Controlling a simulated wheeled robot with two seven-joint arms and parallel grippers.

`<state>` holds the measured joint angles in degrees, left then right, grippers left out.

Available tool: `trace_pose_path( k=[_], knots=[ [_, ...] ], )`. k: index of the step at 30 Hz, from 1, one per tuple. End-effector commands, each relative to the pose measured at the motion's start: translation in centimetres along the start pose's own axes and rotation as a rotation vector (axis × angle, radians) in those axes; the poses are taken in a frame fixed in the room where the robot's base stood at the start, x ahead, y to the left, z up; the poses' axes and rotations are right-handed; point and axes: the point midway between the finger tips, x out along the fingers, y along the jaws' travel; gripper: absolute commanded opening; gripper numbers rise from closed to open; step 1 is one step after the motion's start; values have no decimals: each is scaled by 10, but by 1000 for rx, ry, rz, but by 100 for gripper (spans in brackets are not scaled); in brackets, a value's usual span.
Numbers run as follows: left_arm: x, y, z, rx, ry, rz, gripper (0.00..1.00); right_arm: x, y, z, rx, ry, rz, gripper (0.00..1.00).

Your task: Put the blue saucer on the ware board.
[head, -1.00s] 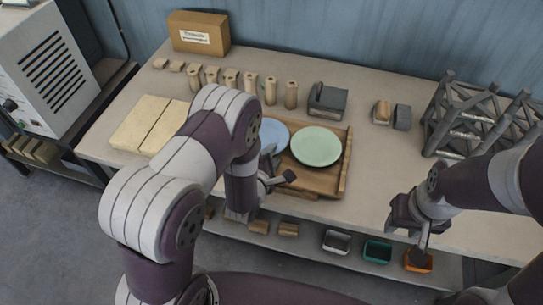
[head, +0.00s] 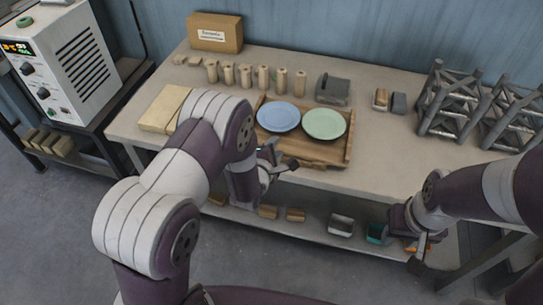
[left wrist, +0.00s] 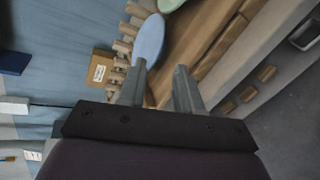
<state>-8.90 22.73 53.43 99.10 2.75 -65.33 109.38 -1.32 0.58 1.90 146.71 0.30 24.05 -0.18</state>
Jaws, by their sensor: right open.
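The blue saucer (head: 278,117) lies flat in the left part of a rimmed wooden board (head: 345,152), beside a green saucer (head: 324,123). I cannot tell for sure whether this board or the pale slab (head: 160,112) at the left is the ware board. My left gripper (head: 278,158) is at the board's front left edge, short of the blue saucer. In the left wrist view its fingers (left wrist: 160,78) are apart and empty, with the blue saucer (left wrist: 149,40) beyond the tips. My right gripper (head: 418,256) is open in front of the table, at the right.
Several pale cylinders (head: 246,76) stand behind the saucers, with a cardboard box (head: 215,33) and a grey block (head: 332,90). Dark metal racks (head: 450,103) stand at the right. Small bins (head: 341,226) sit on the lower shelf.

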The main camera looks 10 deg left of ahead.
Motion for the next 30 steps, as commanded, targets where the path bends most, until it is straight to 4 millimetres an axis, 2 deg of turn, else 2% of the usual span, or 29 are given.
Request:
trace_pose_path(
  k=[2, 4, 5, 7, 8, 9, 11, 12, 15, 18, 21, 30],
  knots=[
    [1, 4, 1, 11, 2, -4, 34, -1, 0, 0, 0, 0, 0, 43],
    [-1, 9, 0, 104, 21, -54, 34, -1, 0, 0, 0, 0, 0, 43],
    [-4, 12, -1, 182, 33, -98, 34, -1, 0, 0, 0, 0, 0, 43],
    [-22, 20, -6, 443, 46, -256, 34, -1, 0, 0, 0, 0, 0, 43],
    [-36, 23, -10, 576, 37, -341, 34, -1, 0, 0, 0, 0, 0, 43],
    [-59, 24, -14, 757, 4, -462, 34, 0, 0, 0, 0, 0, 0, 43],
    [-99, 24, -20, 1009, -88, -640, 34, 0, 0, 0, 0, 0, 0, 43],
    [-128, 23, -23, 1158, -173, -743, 34, 0, 0, 0, 0, 0, 0, 43],
    [-195, 17, -29, 1432, -410, -937, 34, 0, 0, 0, 0, 0, 0, 43],
    [-237, 12, -31, 1573, -594, -1032, 34, 0, 0, 0, 0, 0, 0, 43],
    [-253, 9, -32, 1619, -671, -1063, 34, 0, 0, 0, 0, 0, 0, 43],
    [-253, 9, -32, 1621, -675, -1065, 34, 0, 0, 0, 0, 0, 0, 43]
  ],
)
